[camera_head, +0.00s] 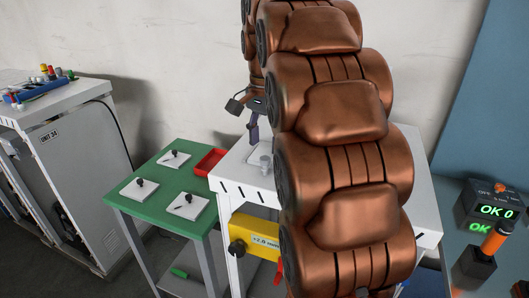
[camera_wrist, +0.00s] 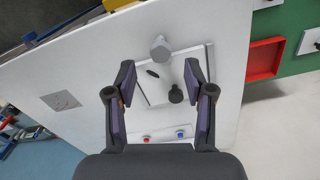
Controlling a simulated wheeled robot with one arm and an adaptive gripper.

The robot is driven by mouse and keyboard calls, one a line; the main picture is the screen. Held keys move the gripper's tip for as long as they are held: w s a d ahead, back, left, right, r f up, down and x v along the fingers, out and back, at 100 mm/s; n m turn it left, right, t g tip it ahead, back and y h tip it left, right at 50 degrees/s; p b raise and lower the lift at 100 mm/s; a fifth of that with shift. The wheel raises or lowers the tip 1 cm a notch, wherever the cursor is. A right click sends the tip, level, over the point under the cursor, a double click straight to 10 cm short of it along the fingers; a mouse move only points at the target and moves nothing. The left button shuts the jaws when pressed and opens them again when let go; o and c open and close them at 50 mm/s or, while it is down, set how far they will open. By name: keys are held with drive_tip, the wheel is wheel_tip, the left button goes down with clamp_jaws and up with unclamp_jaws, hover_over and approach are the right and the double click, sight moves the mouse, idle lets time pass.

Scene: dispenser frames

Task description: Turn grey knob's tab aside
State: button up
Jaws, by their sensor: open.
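My gripper (camera_wrist: 159,68) is open in the wrist view, its two fingers spread over a white plate (camera_wrist: 146,96) on a white table (camera_wrist: 85,70). A dark, round-topped knob (camera_wrist: 175,95) stands on the plate between the fingers, touched by neither. A small black oblong mark (camera_wrist: 153,73) lies beside it. A light grey faceted piece (camera_wrist: 160,47) stands at the plate's far edge, just beyond the fingertips. I cannot make out a tab on either piece.
A green table (camera_head: 158,204) at left holds several white plates with black knobs, and a red tray (camera_head: 209,162). A yellow block (camera_head: 258,237) sits below the white table's top. Red and blue buttons (camera_wrist: 146,138) lie near my gripper.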

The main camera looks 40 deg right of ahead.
sight(265, 158)
drive_tip(key=shift+f+p, duration=0.65)
drive_tip(key=shift+f, duration=1.4)
clamp_jaws()
